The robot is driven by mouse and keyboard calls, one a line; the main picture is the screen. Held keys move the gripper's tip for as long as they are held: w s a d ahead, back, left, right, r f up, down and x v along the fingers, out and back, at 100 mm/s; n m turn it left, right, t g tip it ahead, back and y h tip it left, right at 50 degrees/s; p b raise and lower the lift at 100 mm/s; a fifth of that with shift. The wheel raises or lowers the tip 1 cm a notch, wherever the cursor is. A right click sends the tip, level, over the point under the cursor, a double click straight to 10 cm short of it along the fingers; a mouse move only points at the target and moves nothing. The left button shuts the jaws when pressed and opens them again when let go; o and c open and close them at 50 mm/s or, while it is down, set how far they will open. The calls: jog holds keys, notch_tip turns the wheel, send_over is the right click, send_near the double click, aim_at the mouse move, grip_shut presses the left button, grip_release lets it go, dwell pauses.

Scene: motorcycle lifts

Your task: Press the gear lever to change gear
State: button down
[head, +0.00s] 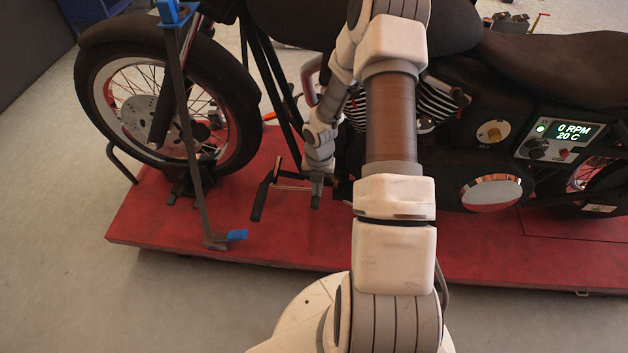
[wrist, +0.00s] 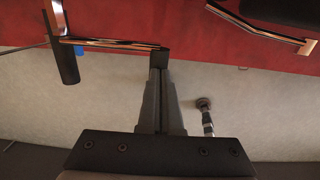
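A thin chrome rod (head: 292,188), which looks like the gear lever, sits low on the near side of the motorcycle. In the wrist view the rod (wrist: 110,43) runs level, with a black cylindrical peg (wrist: 68,62) by its left end; the peg (head: 258,200) also shows in the head view. My gripper (head: 317,198) points down beside the rod's right end. In the wrist view my gripper's fingers (wrist: 161,72) are together, with nothing seen between them. Their tips overlap the rod's right end; I cannot tell whether they touch it.
The motorcycle stands on a red lift platform (head: 170,215). An upright dark post (head: 190,130) with blue parts stands at the front wheel, left of my gripper. A panel (head: 558,138) on the right reads 0 RPM and 20 C. The grey floor in front is clear at left.

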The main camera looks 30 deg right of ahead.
jog(key=shift+s+d+f, duration=0.15)
jog(key=shift+s+f, duration=0.05)
jog(key=shift+f, duration=0.65)
jog(key=shift+s+f, duration=0.1)
jog(key=shift+f, duration=0.05)
jog(key=shift+d+f, duration=0.1)
